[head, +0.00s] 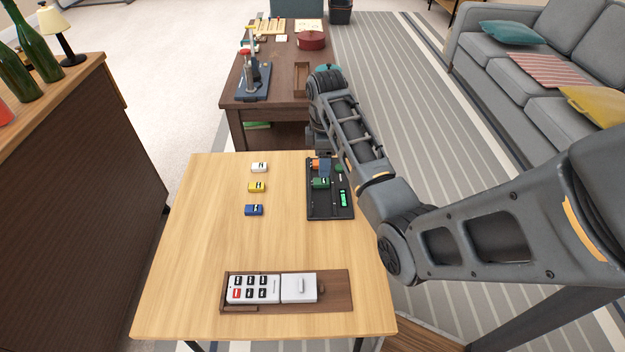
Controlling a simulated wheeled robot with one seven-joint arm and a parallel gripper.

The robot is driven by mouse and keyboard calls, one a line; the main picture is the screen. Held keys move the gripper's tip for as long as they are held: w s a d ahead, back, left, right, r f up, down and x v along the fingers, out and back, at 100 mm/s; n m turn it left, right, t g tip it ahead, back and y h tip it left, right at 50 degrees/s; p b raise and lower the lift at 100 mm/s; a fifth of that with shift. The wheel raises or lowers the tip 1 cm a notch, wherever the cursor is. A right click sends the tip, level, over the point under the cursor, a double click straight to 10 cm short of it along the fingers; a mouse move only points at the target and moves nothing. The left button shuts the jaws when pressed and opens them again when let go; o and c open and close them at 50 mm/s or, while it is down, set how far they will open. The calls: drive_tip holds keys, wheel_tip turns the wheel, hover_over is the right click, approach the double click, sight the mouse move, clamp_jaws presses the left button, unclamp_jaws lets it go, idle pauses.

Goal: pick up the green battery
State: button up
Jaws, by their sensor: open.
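The green battery (320,183) sits in the black charger tray (345,213) on the right side of the light wooden table. An orange battery (315,164) is in the same tray, just beyond the green one. A bright green display (343,198) is lit on the tray's right side. My gripper (323,156) hangs at the end of my arm over the far end of the tray, beyond the green battery. It is open and appears apart from the green battery. Its fingers are small and partly hidden by my arm.
White (259,167), yellow (256,187) and blue (254,210) batteries lie in a column left of the tray. A wooden holder (337,292) with a white remote (254,289) is at the front. A dark table (244,111) stands behind. The light table's left side is clear.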

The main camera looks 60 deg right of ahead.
sight(322, 181)
wheel_tip(322, 181, down, 7)
drive_tip(key=shift+w+b, duration=0.1)
drive_tip(key=shift+b, duration=0.55)
clamp_jaws()
drive_tip(key=shift+r, duration=0.15)
